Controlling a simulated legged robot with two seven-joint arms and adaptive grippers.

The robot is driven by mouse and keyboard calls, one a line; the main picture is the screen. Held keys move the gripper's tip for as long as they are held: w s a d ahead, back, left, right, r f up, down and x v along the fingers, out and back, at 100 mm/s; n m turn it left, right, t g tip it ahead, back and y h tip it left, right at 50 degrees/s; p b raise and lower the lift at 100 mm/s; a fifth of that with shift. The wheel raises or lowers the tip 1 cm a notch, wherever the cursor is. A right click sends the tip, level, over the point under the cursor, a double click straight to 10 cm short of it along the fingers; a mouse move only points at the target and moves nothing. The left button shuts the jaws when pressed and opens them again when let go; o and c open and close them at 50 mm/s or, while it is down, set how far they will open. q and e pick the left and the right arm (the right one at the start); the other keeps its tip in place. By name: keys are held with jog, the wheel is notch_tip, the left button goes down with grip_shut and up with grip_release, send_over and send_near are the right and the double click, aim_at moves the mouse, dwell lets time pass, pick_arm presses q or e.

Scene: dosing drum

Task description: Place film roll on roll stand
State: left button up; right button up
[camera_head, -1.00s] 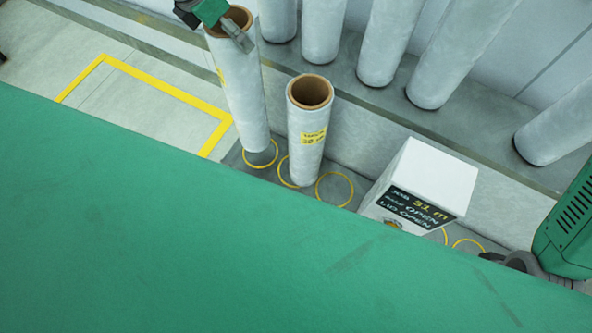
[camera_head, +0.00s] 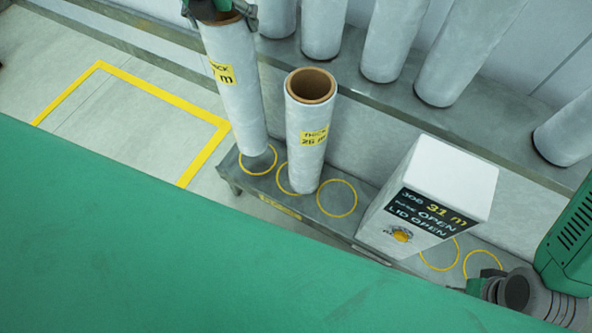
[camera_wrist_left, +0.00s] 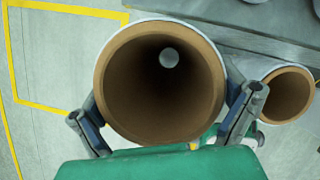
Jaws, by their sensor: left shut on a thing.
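My left gripper (camera_head: 222,14) is shut on the top end of a tall white film roll (camera_head: 236,105) with a yellow label. In the left wrist view its two fingers sit on either side of the roll's brown cardboard rim (camera_wrist_left: 101,75). The roll is nearly upright, its lower end by the leftmost yellow ring; I cannot tell whether it touches the stand. A second film roll (camera_head: 306,150), labelled 25 m, stands upright on the grey roll stand (camera_head: 318,224) just to the right. My right gripper (camera_head: 480,284) shows only in part at the lower right.
A white box (camera_head: 436,188) with a display reading 31 m and LID OPEN stands on the right of the stand. Empty yellow rings (camera_head: 337,198) show beside it. Several white rolls (camera_head: 464,60) stand on a ledge behind. A green surface (camera_head: 120,250) fills the front.

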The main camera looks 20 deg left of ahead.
aim_at(242, 94)
pick_arm(q)
jog(key=shift+w+f+b, duration=0.1)
jog(key=shift+f+b, duration=3.45)
jog(key=shift+f, duration=1.3)
pick_arm(e)
notch_tip(242, 94, down, 8)
jog(key=shift+r, duration=0.2)
jog(key=shift+f, duration=0.1)
pick_arm(q)
jog(key=o, duration=1.4)
pick_arm(e)
jog(key=shift+d, duration=0.1)
